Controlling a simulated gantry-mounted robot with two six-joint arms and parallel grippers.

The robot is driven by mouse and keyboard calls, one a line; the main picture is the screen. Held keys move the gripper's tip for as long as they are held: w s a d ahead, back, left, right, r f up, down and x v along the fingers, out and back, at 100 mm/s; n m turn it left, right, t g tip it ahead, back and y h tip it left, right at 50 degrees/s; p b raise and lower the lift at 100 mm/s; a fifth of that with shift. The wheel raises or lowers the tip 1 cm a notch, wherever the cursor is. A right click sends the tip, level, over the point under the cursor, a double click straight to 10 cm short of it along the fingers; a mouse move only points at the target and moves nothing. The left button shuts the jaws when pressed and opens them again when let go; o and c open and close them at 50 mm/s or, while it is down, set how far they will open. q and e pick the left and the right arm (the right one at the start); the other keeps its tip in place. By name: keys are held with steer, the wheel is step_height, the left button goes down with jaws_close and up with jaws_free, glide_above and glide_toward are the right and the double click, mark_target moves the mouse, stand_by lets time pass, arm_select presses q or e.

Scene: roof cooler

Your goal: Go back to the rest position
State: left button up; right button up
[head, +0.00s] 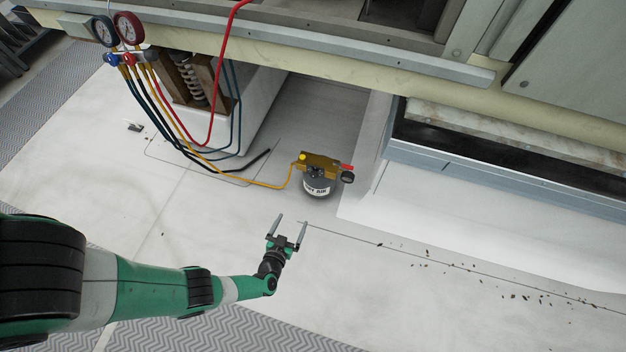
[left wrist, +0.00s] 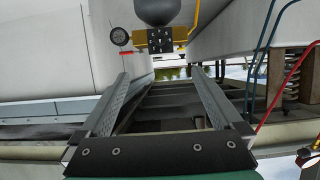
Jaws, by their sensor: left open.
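My left gripper (head: 287,233) is open and empty in the head view, low over the pale roof floor, its fingers pointing toward the back. Its two fingers also show in the left wrist view (left wrist: 160,85), spread apart with nothing between them. A dark canister with a brass valve block (head: 318,178) stands on the floor just beyond the fingertips, apart from them. In the left wrist view the valve block (left wrist: 158,40) shows at the top, beyond the fingers, with a red lever and a round gauge. My right gripper is in neither view.
Two pressure gauges (head: 116,29) with hoses hang at the upper left. A yellow hose (head: 240,180) runs to the valve block. A spring mount (head: 190,80) stands behind the hoses. A metal-edged unit (head: 480,165) fills the right. Debris (head: 515,296) dots the otherwise open floor at the lower right.

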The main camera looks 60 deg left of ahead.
arm_select(q)
steer(key=b+x, duration=0.1)
steer(key=x, duration=0.1)
steer(key=shift+w+a+f, duration=0.1)
steer(key=shift+w+a, duration=0.15)
steer(key=shift+w, duration=0.05)
stand_by(0.7)
steer(key=p+v, duration=0.5)
steer(key=v, duration=0.5)
